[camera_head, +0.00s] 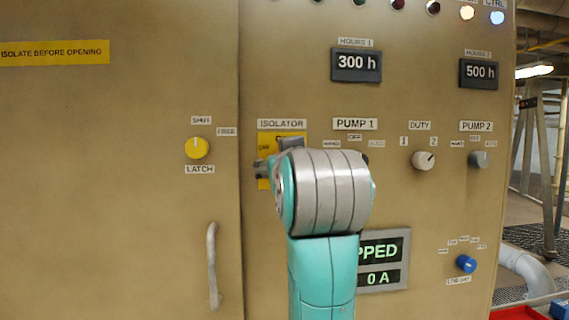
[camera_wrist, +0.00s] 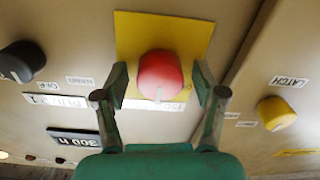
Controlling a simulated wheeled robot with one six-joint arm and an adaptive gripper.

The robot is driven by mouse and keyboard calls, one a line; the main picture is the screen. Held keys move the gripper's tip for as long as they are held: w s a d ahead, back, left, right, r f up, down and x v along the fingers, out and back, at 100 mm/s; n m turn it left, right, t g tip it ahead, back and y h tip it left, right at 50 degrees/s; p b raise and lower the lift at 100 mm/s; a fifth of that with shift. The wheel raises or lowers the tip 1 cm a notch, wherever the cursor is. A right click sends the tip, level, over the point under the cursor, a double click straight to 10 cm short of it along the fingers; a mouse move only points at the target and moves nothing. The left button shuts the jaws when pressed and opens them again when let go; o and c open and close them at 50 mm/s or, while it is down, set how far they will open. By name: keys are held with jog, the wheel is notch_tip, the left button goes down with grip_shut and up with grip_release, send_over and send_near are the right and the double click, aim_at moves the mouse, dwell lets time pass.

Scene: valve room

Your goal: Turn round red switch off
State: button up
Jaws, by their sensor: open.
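The round red switch (camera_wrist: 161,74) sits on a yellow plate (camera_wrist: 190,38) in the wrist view, with a pale mark on its rim. My gripper (camera_wrist: 163,82) is open, with one finger on each side of the red switch. Small gaps seem to show between the fingers and the switch; contact cannot be told for certain. In the head view the yellow plate (camera_head: 267,140) shows under the ISOLATOR label (camera_head: 282,124). My arm hides the red switch there.
A yellow latch knob (camera_head: 197,148) is left of the isolator, above a door handle (camera_head: 212,266). A black knob (camera_wrist: 22,62) is on the other side in the wrist view.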

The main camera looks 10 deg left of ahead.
jog(key=c, duration=1.1)
jog(key=shift+c, duration=0.2)
jog(key=shift+n, duration=0.3)
jog(key=n, duration=0.3)
jog(key=shift+n, duration=0.4)
jog(key=n, duration=0.8)
jog(key=shift+n, duration=0.4)
jog(key=shift+f+n, duration=0.1)
jog(key=shift+n, duration=2.1)
